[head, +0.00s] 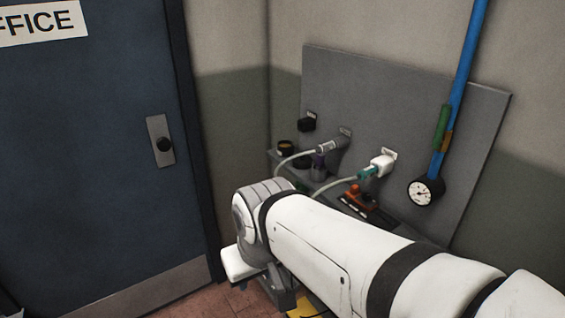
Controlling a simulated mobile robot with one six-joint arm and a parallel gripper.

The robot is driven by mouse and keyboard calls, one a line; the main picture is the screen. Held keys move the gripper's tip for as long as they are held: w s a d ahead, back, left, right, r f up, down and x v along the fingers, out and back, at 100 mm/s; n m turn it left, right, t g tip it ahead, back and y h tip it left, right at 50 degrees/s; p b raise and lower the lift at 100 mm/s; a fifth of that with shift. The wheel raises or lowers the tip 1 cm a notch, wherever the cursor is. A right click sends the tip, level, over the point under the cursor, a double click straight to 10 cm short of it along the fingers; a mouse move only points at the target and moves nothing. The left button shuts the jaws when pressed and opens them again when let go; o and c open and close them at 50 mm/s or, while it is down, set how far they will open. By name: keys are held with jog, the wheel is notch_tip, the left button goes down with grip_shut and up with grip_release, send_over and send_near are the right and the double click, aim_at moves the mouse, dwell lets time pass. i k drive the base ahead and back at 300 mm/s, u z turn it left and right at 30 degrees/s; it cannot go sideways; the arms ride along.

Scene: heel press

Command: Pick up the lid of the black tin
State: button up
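A small dark round tin (285,147) stands at the far left end of the narrow shelf against the grey panel. Its top looks yellowish-brown inside a dark rim. A small dark shape lies just right of it, and I cannot tell whether it is the lid. My white arm crosses the lower right of the head view, in front of the shelf. Its near joint hides part of the shelf and floor. My gripper's fingers do not show, so I cannot see whether they hold anything.
On the shelf are a purple-grey container (318,166) and an orange-brown tool (362,197). Cables run from a grey plug (330,146) and a white and teal plug (380,167). A round gauge (425,191) hangs below a blue pipe (462,75). A blue door (90,160) stands left.

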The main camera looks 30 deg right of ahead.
aim_at(301, 161)
jog(key=z, duration=0.1)
jog(key=k, duration=0.4)
jog(key=u, duration=2.15)
jog(key=i, duration=1.45)
jog(key=z, duration=3.55)
jog(key=i, duration=0.45)
jog(key=z, duration=0.05)
